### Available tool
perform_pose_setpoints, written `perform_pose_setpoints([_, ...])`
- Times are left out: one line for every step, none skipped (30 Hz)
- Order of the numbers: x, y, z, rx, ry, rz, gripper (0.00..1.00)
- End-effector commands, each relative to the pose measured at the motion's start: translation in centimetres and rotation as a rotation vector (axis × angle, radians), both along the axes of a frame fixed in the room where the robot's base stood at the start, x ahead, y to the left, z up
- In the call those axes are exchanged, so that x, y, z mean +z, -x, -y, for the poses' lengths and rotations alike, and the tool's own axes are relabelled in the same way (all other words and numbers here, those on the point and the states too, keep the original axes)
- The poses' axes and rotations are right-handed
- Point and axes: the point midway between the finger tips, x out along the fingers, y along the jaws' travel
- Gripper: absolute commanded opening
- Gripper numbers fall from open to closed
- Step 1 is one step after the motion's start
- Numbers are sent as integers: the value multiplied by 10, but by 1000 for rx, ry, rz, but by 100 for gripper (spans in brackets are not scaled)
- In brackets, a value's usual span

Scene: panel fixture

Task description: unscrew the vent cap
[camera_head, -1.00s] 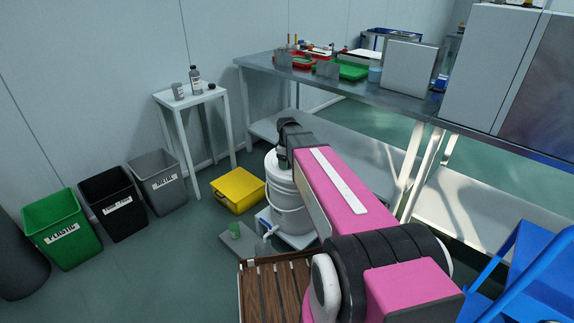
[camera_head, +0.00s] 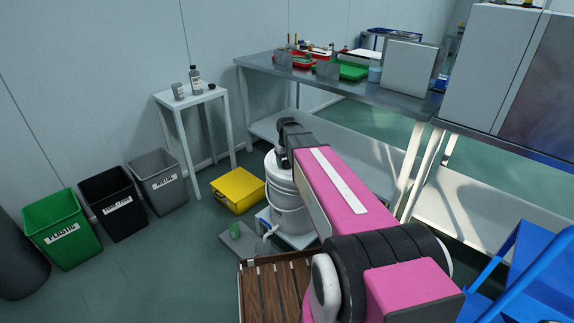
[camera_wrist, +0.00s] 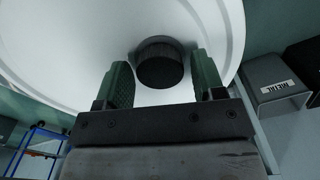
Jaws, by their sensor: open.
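The vent cap (camera_wrist: 160,65) is a dark, round, ribbed cap on the white lid of a bucket. In the wrist view it lies between and just beyond the tips of my gripper (camera_wrist: 165,80), whose two green-padded fingers are spread apart. The fingers do not appear to touch the cap. In the head view the white bucket (camera_head: 288,215) stands on a low stand, and my arm reaches over its lid. The cap is hidden there behind my arm and wrist.
A blue tap (camera_head: 268,230) sits low on the bucket, with a green cup (camera_head: 235,230) near it. A yellow box (camera_head: 238,190) lies to the left. A wooden slatted surface (camera_head: 275,290) is in front. A steel bench (camera_head: 300,75) stands behind.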

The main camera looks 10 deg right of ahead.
Motion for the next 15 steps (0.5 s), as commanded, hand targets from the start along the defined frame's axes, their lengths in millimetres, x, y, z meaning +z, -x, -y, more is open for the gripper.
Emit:
perform_pose_setpoints([0,0,0,-45,0,0,63])
perform_pose_setpoints([0,0,0,-75,0,0,63])
perform_pose_setpoints([0,0,0,-113,0,0,63])
perform_pose_setpoints([0,0,0,-138,0,0,63])
perform_pose_setpoints([0,0,0,-160,0,0,63])
perform_pose_setpoints([0,0,0,-183,0,0,63])
perform_pose_setpoints([0,0,0,-196,0,0,63])
perform_pose_setpoints([0,0,0,-206,0,0,63])
perform_pose_setpoints([0,0,0,-215,0,0,63])
perform_pose_setpoints([0,0,0,-226,0,0,63])
perform_pose_setpoints([0,0,0,-241,0,0,63])
perform_pose_setpoints([0,0,0,-269,0,0,63])
perform_pose_setpoints([0,0,0,-295,0,0,63])
perform_pose_setpoints([0,0,0,-325,0,0,63])
perform_pose_setpoints([0,0,0,-366,0,0,63])
